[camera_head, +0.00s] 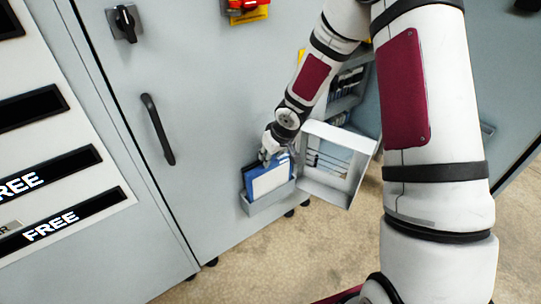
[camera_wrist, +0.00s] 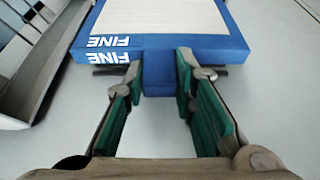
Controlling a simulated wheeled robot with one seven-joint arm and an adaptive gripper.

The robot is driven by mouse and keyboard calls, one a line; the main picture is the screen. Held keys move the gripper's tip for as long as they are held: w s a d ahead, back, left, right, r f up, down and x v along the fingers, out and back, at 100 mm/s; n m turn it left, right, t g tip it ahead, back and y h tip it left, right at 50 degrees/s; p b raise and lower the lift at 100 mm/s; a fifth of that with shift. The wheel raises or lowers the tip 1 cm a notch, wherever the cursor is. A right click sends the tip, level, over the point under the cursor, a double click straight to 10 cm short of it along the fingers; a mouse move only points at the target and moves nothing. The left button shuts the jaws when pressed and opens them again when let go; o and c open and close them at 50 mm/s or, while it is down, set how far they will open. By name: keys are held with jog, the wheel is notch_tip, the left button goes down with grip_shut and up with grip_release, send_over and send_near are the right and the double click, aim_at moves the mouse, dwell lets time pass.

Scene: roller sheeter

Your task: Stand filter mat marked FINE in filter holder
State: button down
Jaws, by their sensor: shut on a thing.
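The filter mat (camera_wrist: 165,18) has a blue frame, a pale face and white FINE lettering, upside down in the wrist view. My gripper (camera_wrist: 158,62) is shut on the blue tab at the mat's edge, a green-padded finger on each side. In the head view the mat (camera_head: 270,181) hangs below my gripper (camera_head: 272,160) at the grey filter holder (camera_head: 270,204) on the cabinet front. The mat's lower edge appears to be behind the holder's front wall; whether it touches the bottom is hidden. A blue part shows at the mat's left; I cannot tell if it is a separate mat.
An open grey box-like door (camera_head: 340,185) with slots stands just right of the holder. Shelves with dark and white items (camera_head: 345,85) lie behind my arm. A black handle (camera_head: 158,130) is on the cabinet to the left. The floor (camera_head: 300,250) below is clear.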

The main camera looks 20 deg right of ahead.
jog(key=shift+f+b, duration=0.75)
jog(key=shift+f, duration=0.1)
jog(key=c, duration=1.2)
grip_release()
jog(key=shift+c, duration=0.2)
jog(key=v, duration=1.2)
jog(key=shift+r, duration=0.1)
